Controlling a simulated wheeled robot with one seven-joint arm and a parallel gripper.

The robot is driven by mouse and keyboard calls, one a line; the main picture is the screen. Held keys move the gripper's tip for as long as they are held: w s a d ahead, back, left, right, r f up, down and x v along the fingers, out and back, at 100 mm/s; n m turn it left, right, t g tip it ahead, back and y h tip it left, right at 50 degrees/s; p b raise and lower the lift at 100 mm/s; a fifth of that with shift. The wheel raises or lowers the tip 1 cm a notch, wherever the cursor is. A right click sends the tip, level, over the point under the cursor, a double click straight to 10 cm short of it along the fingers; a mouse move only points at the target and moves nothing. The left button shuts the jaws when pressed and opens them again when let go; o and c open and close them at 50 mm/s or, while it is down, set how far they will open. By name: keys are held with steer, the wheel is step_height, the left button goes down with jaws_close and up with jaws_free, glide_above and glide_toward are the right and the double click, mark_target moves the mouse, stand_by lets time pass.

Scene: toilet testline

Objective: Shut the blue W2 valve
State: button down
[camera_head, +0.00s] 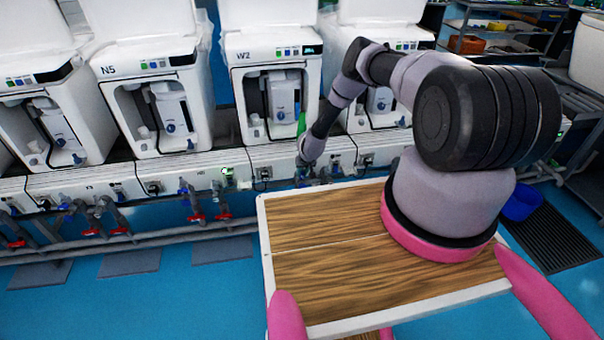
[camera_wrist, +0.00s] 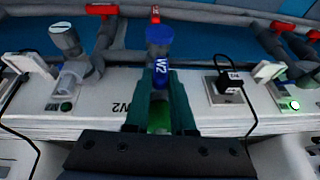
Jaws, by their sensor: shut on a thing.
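The blue valve (camera_wrist: 161,66), with a white W2 label on its handle, is near the middle of the wrist view. My gripper (camera_wrist: 160,82) has its two green fingers on either side of the lower end of the blue handle and is shut on it. Below the handle, the gap between the fingers shows some green. In the head view my gripper (camera_head: 303,166) reaches down to the panel front below the W2 machine (camera_head: 275,75). The valve cannot be told clearly there.
A black plug (camera_wrist: 228,82) with a cable is right of the valve. Red-handled pipe taps (camera_wrist: 102,10) line the pipe beyond it. In the head view, neighbouring machines such as N5 (camera_head: 155,90) stand close on both sides. My wooden top is clear.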

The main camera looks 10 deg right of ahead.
steer(key=shift+d+f+m+y, duration=0.1)
steer(key=shift+d+m+y, duration=0.3)
steer(key=shift+y, duration=0.7)
steer(key=y, duration=0.3)
steer(key=shift+d+f+m, duration=0.15)
steer(key=shift+d+m, duration=0.1)
steer(key=shift+m, duration=0.05)
steer(key=y, duration=0.5)
steer(key=shift+d+f+m+t, duration=0.15)
steer(key=shift+f+m+t, duration=0.1)
steer(key=shift+m+t, duration=0.15)
steer(key=c, duration=0.8)
jaws_free()
steer(key=shift+o, duration=0.2)
steer(key=v, duration=1)
steer(key=shift+s+d, duration=0.15)
steer(key=shift+d, duration=0.25)
